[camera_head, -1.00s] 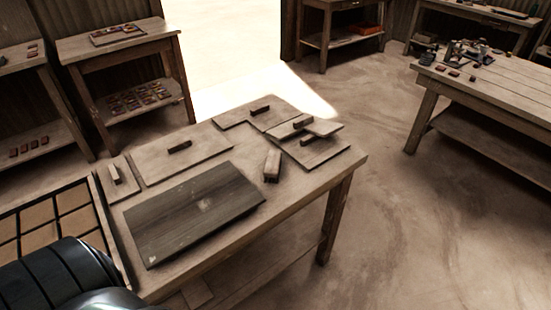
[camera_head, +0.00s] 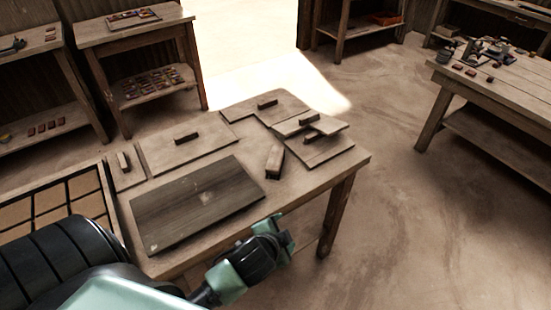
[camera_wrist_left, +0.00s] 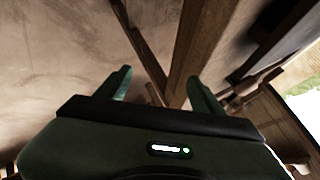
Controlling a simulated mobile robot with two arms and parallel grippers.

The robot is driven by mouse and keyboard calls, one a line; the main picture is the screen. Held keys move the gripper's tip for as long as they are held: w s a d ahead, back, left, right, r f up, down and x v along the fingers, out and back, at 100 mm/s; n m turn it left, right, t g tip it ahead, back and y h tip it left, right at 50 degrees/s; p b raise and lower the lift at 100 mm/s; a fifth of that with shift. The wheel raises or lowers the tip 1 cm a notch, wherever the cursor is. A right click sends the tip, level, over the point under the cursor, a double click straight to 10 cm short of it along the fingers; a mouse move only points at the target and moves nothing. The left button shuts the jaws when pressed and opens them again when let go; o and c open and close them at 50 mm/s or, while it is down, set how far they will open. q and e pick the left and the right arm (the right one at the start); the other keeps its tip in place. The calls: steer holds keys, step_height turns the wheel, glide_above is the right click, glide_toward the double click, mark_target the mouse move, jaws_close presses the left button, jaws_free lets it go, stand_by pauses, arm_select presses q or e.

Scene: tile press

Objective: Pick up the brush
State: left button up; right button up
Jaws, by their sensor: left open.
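A small block-shaped wooden brush (camera_head: 274,162) lies on the near worktable (camera_head: 300,193), right of the dark flat board, close to the table's right part. My left gripper (camera_head: 286,232) is in front of the table's near edge, below and apart from the brush in the head view. In the left wrist view its two green fingers (camera_wrist_left: 160,90) are spread with nothing between them. Beyond them are the floor and wooden table legs. The brush does not show in the wrist view. My right gripper is not in view.
A dark board (camera_head: 203,200) covers the table's front middle. Several flat boards with handles, one of them a wide board (camera_head: 205,148), lie at the back. A divided tray (camera_head: 104,190) is at the left. Open floor (camera_head: 420,230) lies to the right.

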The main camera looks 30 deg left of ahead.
arm_select(q)
steer(key=w+d+r+m+t+h, duration=0.1)
steer(key=w+d+r+m+t, duration=0.25)
steer(key=r, duration=0.55)
steer(key=w+d+r+m+t+h, duration=0.1)
steer(key=w+r+m+t+h, duration=0.15)
steer(key=w+r+m, duration=0.4)
steer(key=w+d+r+m+t+h, duration=0.15)
steer(key=r+m+t, duration=0.3)
steer(key=r, duration=0.55)
steer(key=d+r+m+g+h, duration=0.4)
steer(key=d+m+h, duration=0.6)
steer(key=m, duration=0.8)
steer(key=m+g+y, duration=1.1)
steer(key=m+y, duration=0.4)
steer(key=m, duration=1.2)
glide_toward(275, 158)
steer(key=shift+w+f, duration=0.25)
steer(key=shift+w, duration=0.4)
steer(key=shift+w+a+f+g+p, duration=0.1)
steer(key=shift+a+f+g+p, duration=0.15)
steer(key=shift+f+p, duration=0.1)
steer(key=shift+m, duration=0.25)
steer(key=p+x, duration=0.2)
steer(key=x, duration=0.4)
steer(key=shift+d+f, duration=0.1)
steer(key=shift+f, duration=0.5)
